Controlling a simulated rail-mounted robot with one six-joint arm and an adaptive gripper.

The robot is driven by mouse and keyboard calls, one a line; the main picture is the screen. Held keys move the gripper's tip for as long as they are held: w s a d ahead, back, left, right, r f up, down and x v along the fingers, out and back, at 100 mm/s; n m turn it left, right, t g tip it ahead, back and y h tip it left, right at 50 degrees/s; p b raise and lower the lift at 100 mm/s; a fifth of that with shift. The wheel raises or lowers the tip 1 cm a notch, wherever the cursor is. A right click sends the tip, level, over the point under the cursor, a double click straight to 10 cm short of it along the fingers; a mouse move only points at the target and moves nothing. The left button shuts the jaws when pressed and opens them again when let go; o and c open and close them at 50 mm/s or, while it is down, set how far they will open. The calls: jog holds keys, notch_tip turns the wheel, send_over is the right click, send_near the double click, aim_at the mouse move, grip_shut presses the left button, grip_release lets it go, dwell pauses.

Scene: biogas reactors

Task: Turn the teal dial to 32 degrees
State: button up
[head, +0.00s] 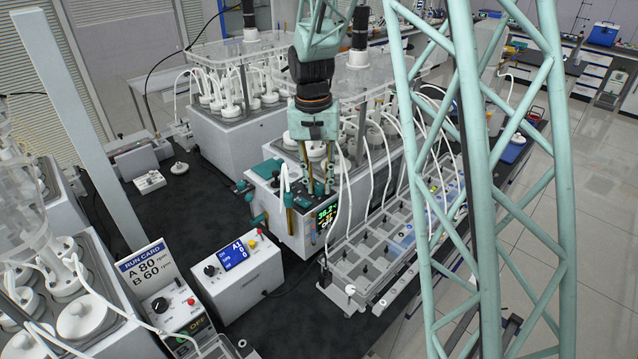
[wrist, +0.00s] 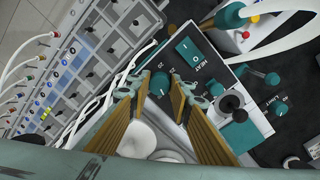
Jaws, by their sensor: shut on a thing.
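The dial's pointer and exact angle are too small to read. A dark display (head: 327,214) with green digits, seemingly 38.2, is just below the fingers.
In the wrist view, a teal HEAT switch (wrist: 197,58) and a teal LIMIT knob (wrist: 280,106) are close by. White hoses run to a grey valve tray (head: 385,245) at right. A control box (head: 236,275) and RUN CARD sign (head: 146,268) stand at front left.

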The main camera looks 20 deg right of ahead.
aim_at(318, 187)
jog(key=shift+n, duration=0.5)
jog(key=n+b, duration=0.1)
jog(key=n, duration=0.2)
jog(key=shift+d+n, duration=0.1)
jog(key=shift+n, duration=2.2)
jog(key=o, duration=0.8)
jog(key=shift+o, duration=0.2)
jog(key=shift+r, duration=0.15)
notch_tip(318, 187, up, 12)
jog(key=shift+a, duration=0.35)
